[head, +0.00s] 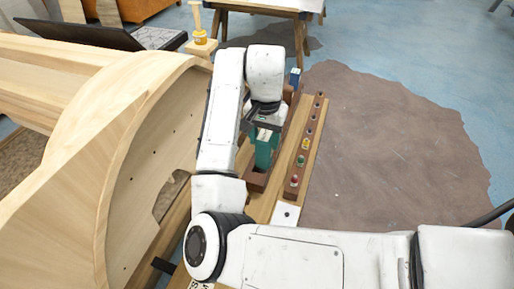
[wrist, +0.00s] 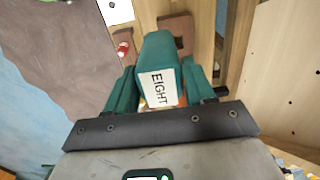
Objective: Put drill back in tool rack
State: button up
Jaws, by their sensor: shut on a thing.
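The drill (head: 265,152) is a teal body hanging below my gripper (head: 264,128) in the head view. In the wrist view the drill (wrist: 156,52) shows its teal body with a white label reading "EIGHT". My gripper (wrist: 158,82) is shut on it, with a teal side piece at each flank. The tool rack (head: 256,181) is a brown holder on a wooden board beside the large bodyframe. In the wrist view a brown rack block (wrist: 181,25) with a square opening shows just beyond the drill. Whether the drill's lower end touches the rack is hidden.
A wooden strip with several coloured knobs (head: 302,160) runs along the right of the rack. The large curved wooden bodyframe (head: 150,120) stands close on the left. A dark laptop-like panel (head: 90,33) and a yellow-and-white tool (head: 200,38) are behind. Open floor (head: 390,150) lies right.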

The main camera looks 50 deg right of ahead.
jog(key=w+d+f, duration=0.3)
jog(key=w+f, duration=0.1)
jog(key=f, duration=0.5)
jog(key=shift+w+f, duration=0.15)
jog(key=shift+w, duration=0.2)
jog(key=shift+f, duration=0.25)
jog(key=o, duration=1.3)
